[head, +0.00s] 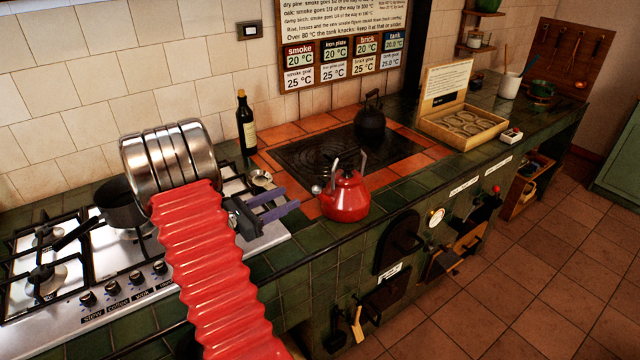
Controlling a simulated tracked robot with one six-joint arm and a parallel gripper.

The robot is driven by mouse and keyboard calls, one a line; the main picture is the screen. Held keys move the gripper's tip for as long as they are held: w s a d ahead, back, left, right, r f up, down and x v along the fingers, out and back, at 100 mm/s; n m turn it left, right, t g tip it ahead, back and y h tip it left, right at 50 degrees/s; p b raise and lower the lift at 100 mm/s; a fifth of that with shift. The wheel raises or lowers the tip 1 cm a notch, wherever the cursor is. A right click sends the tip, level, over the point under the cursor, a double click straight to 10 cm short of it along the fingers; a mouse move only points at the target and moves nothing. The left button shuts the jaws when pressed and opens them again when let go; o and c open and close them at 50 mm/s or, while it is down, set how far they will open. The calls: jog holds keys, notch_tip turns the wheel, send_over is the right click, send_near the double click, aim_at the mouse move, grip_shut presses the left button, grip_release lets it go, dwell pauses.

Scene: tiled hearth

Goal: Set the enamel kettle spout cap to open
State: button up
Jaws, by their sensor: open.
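The red enamel kettle (345,200) stands upright on the tiled hearth top, near its front edge. Its spout points left, towards my gripper, with a small pale cap (317,189) at the tip. The cap is too small to tell whether it is open or closed. My gripper (291,199) is open, its two bluish-purple fingers pointing right. In the picture they end a little left of the spout cap, apart from it, with nothing between them.
A black kettle (370,122) stands behind, by the dark iron plate (310,158). A wine bottle (246,125) stands near the wall. A dark pan (120,203) sits on the gas hob at left. An open wooden box (465,125) lies right of the plate.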

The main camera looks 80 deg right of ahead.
aim_at(319, 183)
jog(key=x, duration=1.3)
jog(key=shift+s+d, duration=0.1)
jog(key=shift+d, duration=0.05)
jog(key=shift+c, duration=0.6)
